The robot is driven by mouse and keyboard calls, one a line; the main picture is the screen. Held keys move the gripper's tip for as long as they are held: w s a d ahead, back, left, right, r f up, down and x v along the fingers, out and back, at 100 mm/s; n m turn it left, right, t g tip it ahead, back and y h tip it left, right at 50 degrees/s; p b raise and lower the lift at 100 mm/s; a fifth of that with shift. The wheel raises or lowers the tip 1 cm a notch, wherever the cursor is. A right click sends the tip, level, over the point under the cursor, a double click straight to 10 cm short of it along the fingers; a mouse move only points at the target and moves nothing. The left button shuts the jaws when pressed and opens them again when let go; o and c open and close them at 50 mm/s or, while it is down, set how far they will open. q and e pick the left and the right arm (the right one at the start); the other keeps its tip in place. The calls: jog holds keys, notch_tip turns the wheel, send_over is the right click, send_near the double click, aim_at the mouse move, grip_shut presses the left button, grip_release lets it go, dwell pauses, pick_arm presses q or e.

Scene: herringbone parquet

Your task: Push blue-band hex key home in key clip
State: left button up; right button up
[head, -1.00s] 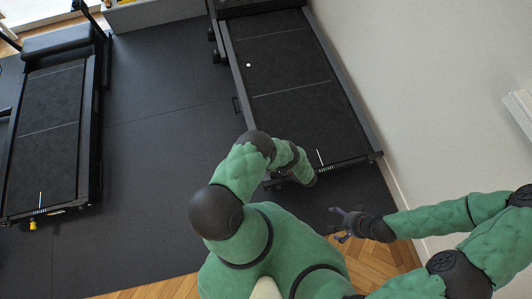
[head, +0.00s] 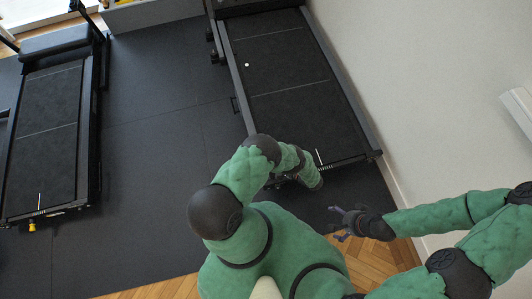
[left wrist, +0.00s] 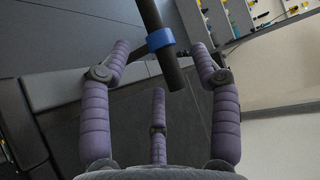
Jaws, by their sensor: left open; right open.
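The blue-band hex key (left wrist: 174,73) shows in the left wrist view as a dark rod with a blue band (left wrist: 160,39) around it. It comes down from the top edge, and its lower end lies between the spread fingers of my left gripper (left wrist: 162,62). The gripper is open, with gaps visible on both sides of the rod. In the head view my left arm hides this gripper and the key. My right gripper (head: 342,221) is open and empty near the wall side. I cannot make out the key clip in either view.
A treadmill (head: 290,85) stands ahead, beyond my left arm, beside the pale wall (head: 420,90). Another treadmill (head: 48,130) stands at the far left, with a small yellow item (head: 32,226) at its end. Dark matting (head: 150,180) between them is clear. Parquet (head: 375,262) lies near me.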

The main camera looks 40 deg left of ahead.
pick_arm(q)
jog(key=d+r, duration=0.1)
jog(key=d, duration=0.7)
jog(key=shift+w+d+r, duration=0.15)
jog(key=shift+w+r, duration=0.05)
jog(key=shift+w, duration=0.05)
jog(key=s+d+f+m+g+h+p, duration=0.25)
jog(key=s+g+h, duration=0.25)
jog(key=s+h, duration=0.3)
jog(key=s+d+r+n+h+p, duration=0.2)
jog(key=s+d+r+h, duration=0.1)
jog(key=d+r+h, duration=0.5)
notch_tip(320, 180, up, 19)
jog(key=n+t+h+p, duration=0.3)
jog(key=t+h, duration=0.1)
jog(key=t, duration=0.2)
jog(key=shift+n, duration=0.35)
